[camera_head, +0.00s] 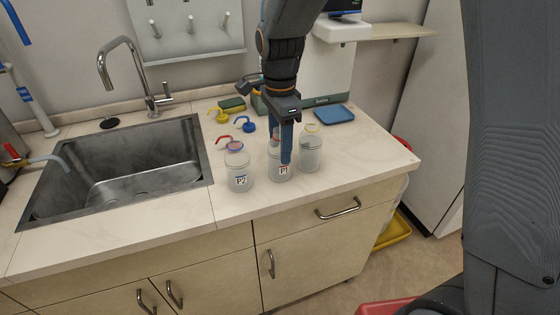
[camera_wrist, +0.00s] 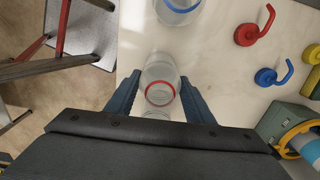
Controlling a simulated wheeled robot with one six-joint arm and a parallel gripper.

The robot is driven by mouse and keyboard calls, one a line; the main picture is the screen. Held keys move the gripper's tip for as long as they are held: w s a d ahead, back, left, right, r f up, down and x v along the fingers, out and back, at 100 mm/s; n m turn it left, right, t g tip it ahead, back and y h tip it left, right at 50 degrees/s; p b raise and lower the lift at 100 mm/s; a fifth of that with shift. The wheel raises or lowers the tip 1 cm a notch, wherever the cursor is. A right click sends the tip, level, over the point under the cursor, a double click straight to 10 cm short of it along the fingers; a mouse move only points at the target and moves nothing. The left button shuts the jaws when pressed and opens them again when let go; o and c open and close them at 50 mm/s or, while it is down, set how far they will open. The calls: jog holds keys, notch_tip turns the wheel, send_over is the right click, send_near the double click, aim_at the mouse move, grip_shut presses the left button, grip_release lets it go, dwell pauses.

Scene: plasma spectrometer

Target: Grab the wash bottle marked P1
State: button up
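The clear wash bottle marked P1 (camera_head: 281,174) stands upright and uncapped on the counter, in the middle of a row of three. My gripper (camera_head: 286,160) points down over it, and one finger hides part of its upper body. In the wrist view the red-ringed P1 bottle (camera_wrist: 161,80) shows between the two spread fingers of my gripper (camera_wrist: 159,88). The fingers look open, one on each side; I cannot tell whether either touches the bottle. The bottle marked P2 (camera_head: 238,175), with a blue ring, stands to its left.
A third bottle (camera_head: 310,152) with a yellowish ring stands close to the right. Red (camera_head: 228,142), blue (camera_head: 247,126) and yellow (camera_head: 219,115) spout caps lie behind. A sink (camera_head: 125,165) is at left; a blue tray (camera_head: 334,115) lies at back right.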

jog(key=c, duration=0.7)
jog(key=shift+c, duration=0.2)
